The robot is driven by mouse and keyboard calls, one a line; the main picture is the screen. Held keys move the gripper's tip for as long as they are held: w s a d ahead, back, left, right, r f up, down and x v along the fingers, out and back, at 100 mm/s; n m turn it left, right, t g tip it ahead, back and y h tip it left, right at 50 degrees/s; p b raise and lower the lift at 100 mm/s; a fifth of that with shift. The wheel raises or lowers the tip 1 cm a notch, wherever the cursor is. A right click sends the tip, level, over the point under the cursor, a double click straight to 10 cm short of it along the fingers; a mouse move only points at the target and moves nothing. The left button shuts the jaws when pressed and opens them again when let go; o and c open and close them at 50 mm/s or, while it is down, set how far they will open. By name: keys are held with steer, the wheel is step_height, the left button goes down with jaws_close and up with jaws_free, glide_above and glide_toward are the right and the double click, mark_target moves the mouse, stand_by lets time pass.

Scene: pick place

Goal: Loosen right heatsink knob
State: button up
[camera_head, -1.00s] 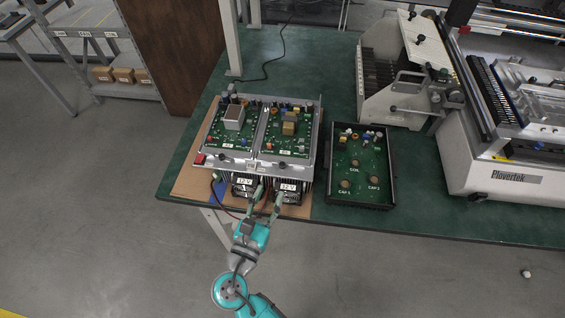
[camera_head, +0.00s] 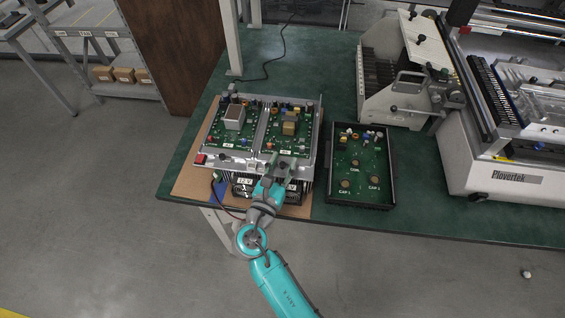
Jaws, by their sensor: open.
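The open-frame unit (camera_head: 198,157) lies on a brown board, with two green circuit boards side by side in a grey metal frame. Its front ledge carries a dark left knob (camera_head: 229,158) and a dark right heatsink knob (camera_head: 283,165). My gripper (camera_head: 282,162) is open over the front ledge, one finger on each side of the right knob as seen from above. I cannot tell whether the fingers touch the knob. My gripper partly hides the right 12 V block (camera_head: 292,186) below the ledge.
A black tray (camera_head: 391,180) with a green board and several parts stands just right of the unit. A white slotted rack (camera_head: 420,46) and a large machine (camera_head: 520,178) stand further right. A black cable (camera_head: 268,70) lies on the green table behind.

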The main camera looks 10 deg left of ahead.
steer(key=shift+c, duration=0.2)
jaws_close()
